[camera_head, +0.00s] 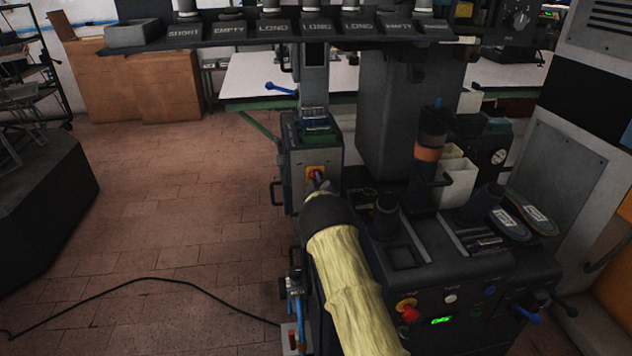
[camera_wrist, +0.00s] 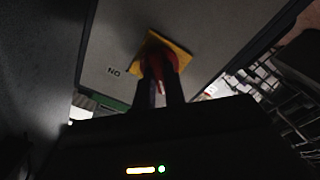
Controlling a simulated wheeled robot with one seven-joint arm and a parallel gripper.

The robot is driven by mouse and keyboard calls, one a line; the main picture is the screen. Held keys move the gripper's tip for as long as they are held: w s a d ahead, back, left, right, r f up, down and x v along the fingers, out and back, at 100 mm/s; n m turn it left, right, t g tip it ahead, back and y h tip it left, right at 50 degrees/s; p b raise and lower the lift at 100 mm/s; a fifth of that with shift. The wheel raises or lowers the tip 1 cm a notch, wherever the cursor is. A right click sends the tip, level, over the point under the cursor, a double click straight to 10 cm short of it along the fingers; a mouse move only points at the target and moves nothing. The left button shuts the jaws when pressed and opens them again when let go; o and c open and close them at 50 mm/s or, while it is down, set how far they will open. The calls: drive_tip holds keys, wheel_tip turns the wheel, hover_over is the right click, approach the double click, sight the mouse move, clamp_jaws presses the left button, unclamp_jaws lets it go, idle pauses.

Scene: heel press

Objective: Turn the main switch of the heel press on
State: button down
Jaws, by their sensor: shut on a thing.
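The main switch (camera_head: 315,173) is a red knob on a yellow square plate, on the front of a grey box on the heel press (camera_head: 318,140). In the wrist view the red knob (camera_wrist: 158,55) sits on its yellow plate (camera_wrist: 183,53), with a mark reading like "ON" on the panel beside it. My gripper (camera_wrist: 160,82) reaches the knob, and its two dark fingers are shut on it. In the head view my gripper (camera_head: 320,184) is at the switch, partly hidden by my yellow-sleeved arm. The knob's exact angle is hard to tell.
The press's control panel (camera_head: 450,310) has a red knob on yellow, buttons and a green display, right of my arm. Two insoles (camera_head: 525,215) lie on the press at right. A row of labelled holders (camera_head: 310,28) crosses above. The floor at left is open, with a black cable.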

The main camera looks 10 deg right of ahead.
drive_tip(key=shift+d+m+b, duration=0.2)
drive_tip(key=shift+m+b, duration=1.75)
drive_tip(key=shift+m, duration=2.5)
drive_tip(key=shift+d+m+b, duration=0.15)
drive_tip(key=shift+m+b, duration=1.75)
drive_tip(key=shift+m, duration=2.55)
drive_tip(key=c, duration=1.5)
unclamp_jaws()
drive_tip(key=shift+o, duration=0.2)
drive_tip(key=shift+s, duration=0.15)
